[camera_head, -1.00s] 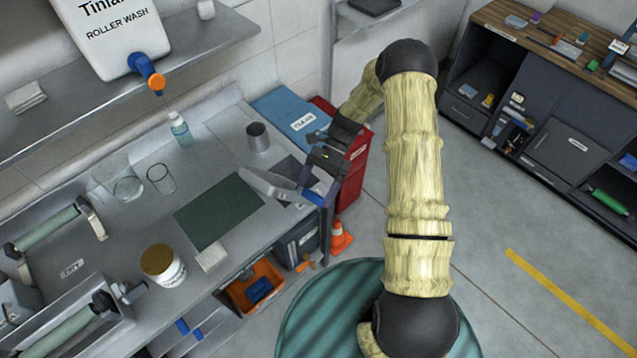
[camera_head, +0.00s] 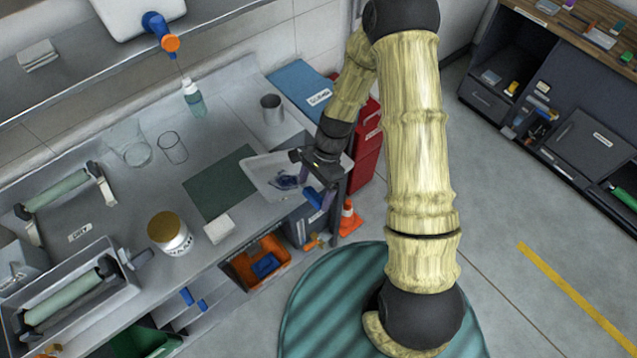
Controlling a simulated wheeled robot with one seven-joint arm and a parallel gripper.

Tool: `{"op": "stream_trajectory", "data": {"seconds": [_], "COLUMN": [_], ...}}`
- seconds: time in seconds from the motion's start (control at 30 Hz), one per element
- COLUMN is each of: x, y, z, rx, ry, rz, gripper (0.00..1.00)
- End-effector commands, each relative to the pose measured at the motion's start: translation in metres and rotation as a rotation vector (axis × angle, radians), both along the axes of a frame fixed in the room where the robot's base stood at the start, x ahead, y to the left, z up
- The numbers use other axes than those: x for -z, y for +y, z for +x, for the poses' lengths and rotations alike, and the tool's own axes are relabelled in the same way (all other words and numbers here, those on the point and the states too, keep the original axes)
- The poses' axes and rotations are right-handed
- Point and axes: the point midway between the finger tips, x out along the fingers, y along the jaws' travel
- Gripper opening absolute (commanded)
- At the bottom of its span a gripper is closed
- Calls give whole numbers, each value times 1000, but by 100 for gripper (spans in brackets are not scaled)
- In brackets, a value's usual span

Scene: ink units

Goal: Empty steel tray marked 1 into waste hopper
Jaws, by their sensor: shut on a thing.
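A shallow pale steel tray (camera_head: 262,166) is at the right end of the grey bench, with its inside facing up towards the camera. A dark, bluish patch (camera_head: 287,182) shows in it; I cannot tell what it is. My gripper (camera_head: 307,172) is shut on the tray at its right side, and my gripper and wrist hide part of that side. No number is readable on the tray. The label is too small to read, so I cannot tell which is the waste hopper.
A steel cup (camera_head: 272,110), a spray bottle (camera_head: 194,98), clear beakers (camera_head: 172,148), a gold-lidded jar (camera_head: 170,232) and a dark green mat (camera_head: 216,186) are on the bench. An orange cone (camera_head: 349,218) stands by its right end. Floor to the right is open.

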Motion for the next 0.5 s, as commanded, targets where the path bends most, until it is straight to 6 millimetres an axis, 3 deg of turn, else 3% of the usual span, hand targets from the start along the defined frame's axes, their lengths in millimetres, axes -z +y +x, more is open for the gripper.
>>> {"op": "stream_trajectory", "data": {"seconds": [0.5], "x": [39], "y": [13], "z": [-16], "rx": [-4], "ry": [-190], "rz": [-159], "gripper": [60]}}
